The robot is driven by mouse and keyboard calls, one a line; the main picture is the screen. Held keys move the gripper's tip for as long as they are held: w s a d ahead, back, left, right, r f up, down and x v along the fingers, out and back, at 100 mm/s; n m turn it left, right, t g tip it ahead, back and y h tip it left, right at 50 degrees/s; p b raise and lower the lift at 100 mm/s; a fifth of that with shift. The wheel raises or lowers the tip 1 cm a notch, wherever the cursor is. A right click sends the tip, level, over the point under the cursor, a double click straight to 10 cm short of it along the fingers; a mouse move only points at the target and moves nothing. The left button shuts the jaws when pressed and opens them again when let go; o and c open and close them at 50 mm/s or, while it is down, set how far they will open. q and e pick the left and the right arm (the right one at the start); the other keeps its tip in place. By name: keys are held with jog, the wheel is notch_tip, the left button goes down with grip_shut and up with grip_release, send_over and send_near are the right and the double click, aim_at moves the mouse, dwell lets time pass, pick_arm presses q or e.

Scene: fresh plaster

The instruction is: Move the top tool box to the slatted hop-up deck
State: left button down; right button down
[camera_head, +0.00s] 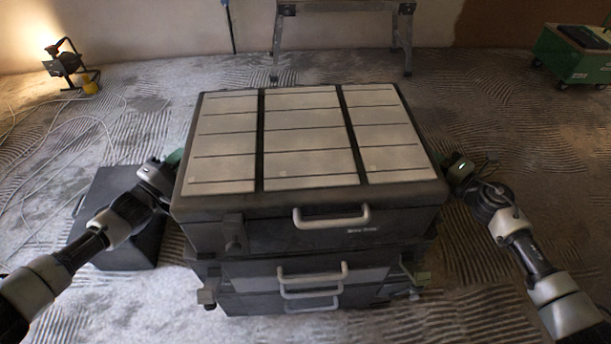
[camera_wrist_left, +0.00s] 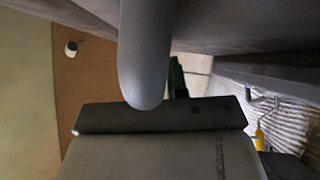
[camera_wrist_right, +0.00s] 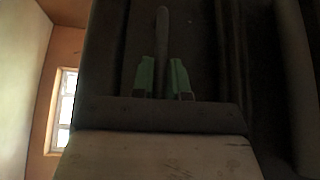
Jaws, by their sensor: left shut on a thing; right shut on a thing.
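The top tool box (camera_head: 320,222) is dark, with pale panels on its lid and a grey front handle. It is level above a stack of similar dark tool boxes (camera_head: 300,270); I cannot tell whether a gap separates them. My left gripper (camera_head: 176,158) is shut on its left side handle, a grey bar in the left wrist view (camera_wrist_left: 146,55). My right gripper (camera_head: 450,168) is shut on its right side handle; green fingertips flank that bar in the right wrist view (camera_wrist_right: 162,40). A metal hop-up (camera_head: 343,6) stands behind, its upper part cut off.
A dark box (camera_head: 125,255) sits on the floor at left, beside the stack. A lit work lamp (camera_head: 68,65) and loose cable lie at the back left. A green wheeled case (camera_head: 570,62) stands at the back right. Ridged floor is clear between the stack and the hop-up.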

dwell(0.5)
notch_tip(320, 180, up, 5)
jog(key=p, duration=0.5)
jog(key=shift+w+r, duration=0.1)
jog(key=shift+r, duration=0.05)
jog(key=shift+d, duration=0.15)
dwell(0.9)
